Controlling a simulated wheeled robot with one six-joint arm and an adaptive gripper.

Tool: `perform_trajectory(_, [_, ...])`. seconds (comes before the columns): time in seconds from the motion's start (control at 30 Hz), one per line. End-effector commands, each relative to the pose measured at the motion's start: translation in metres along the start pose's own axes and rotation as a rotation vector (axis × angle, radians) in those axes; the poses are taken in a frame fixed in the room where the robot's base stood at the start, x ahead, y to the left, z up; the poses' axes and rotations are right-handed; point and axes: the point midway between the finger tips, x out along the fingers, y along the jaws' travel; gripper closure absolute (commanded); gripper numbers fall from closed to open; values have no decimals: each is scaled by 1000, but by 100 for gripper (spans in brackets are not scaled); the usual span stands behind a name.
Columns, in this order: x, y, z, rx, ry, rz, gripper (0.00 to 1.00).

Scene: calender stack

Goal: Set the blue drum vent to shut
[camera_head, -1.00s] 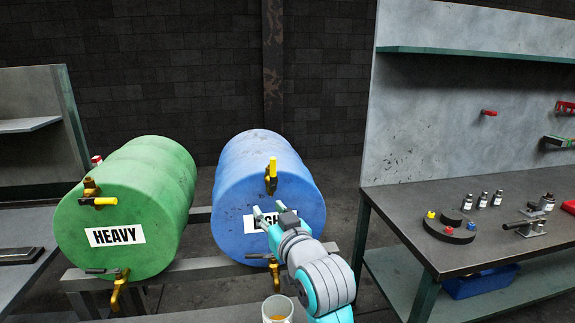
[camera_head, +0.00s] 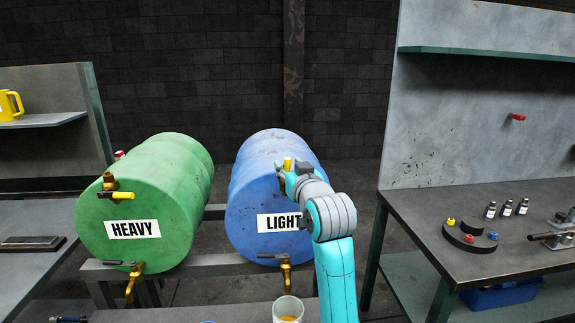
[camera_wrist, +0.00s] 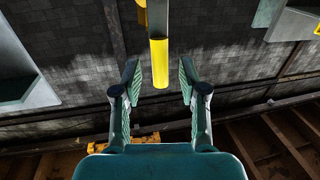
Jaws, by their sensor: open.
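The blue drum (camera_head: 250,185), labelled LIGHT, lies on its side on a rack. Its vent has a yellow handle (camera_head: 287,163) that stands upright near the top of the drum's front face. My gripper (camera_head: 287,180) is at the vent and hides most of the valve body. In the wrist view my gripper (camera_wrist: 158,78) is open, with one finger on each side of the yellow handle (camera_wrist: 159,62). Gaps show on both sides, so the fingers look clear of it.
The green HEAVY drum (camera_head: 150,200) stands left, its vent handle (camera_head: 123,196) sideways. A workbench (camera_head: 420,220) with small bottles is at right. A yellow mug (camera_head: 10,104) is on the left shelf.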

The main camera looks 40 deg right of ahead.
Motion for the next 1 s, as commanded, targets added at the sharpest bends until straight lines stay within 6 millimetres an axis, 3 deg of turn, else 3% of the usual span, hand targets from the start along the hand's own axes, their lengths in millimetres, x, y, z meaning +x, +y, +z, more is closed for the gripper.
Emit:
perform_trajectory(0.2, [18, 0, 0, 0, 0, 0, 58])
perform_trajectory(0.53, [21, 0, 0, 0, 1, 0, 58])
perform_trajectory(0.7, [21, 0, 0, 0, 1, 0, 100])
perform_trajectory(1.0, [21, 1, 0, 3, 1, 0, 100])
